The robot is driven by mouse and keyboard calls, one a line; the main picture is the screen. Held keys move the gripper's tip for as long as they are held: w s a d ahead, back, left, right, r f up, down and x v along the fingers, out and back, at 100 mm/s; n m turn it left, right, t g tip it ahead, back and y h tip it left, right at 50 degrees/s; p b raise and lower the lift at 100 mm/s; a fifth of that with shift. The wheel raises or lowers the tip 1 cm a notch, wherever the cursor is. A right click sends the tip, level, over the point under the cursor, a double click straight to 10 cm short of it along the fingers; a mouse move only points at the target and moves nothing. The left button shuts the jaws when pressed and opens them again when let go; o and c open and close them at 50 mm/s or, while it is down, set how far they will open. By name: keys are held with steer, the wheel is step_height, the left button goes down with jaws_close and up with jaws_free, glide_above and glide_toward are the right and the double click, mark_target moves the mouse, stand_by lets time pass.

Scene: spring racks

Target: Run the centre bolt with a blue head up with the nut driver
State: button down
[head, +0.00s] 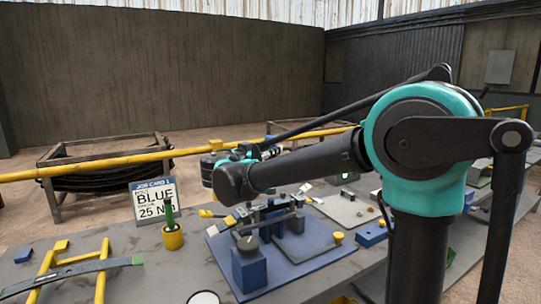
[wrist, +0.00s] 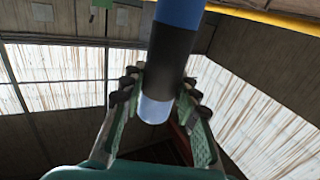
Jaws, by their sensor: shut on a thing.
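My gripper (wrist: 157,100) shows in the wrist view, its two padded fingers closed on a cylindrical tool (wrist: 172,55), which I take for the nut driver. The tool has a blue part, a black band and a pale rounded end between the fingers. In the head view my forearm reaches left above the bench, and its dark end hides part of what lies behind it. A blue base plate (head: 303,263) carries a fixture with dark bars (head: 272,215) and a blue block (head: 249,268). I cannot make out the centre bolt with a blue head in either view.
A job card (head: 155,203) reading "BLUE" and "25 Nm" stands beside a yellow cup (head: 172,237) with a green-handled item. A yellow frame with a curved grey bar (head: 85,269) lies at the left. A yellow rail (head: 110,166) runs behind the bench. Bare grey bench shows around the cup.

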steer(key=shift+r, duration=1.65)
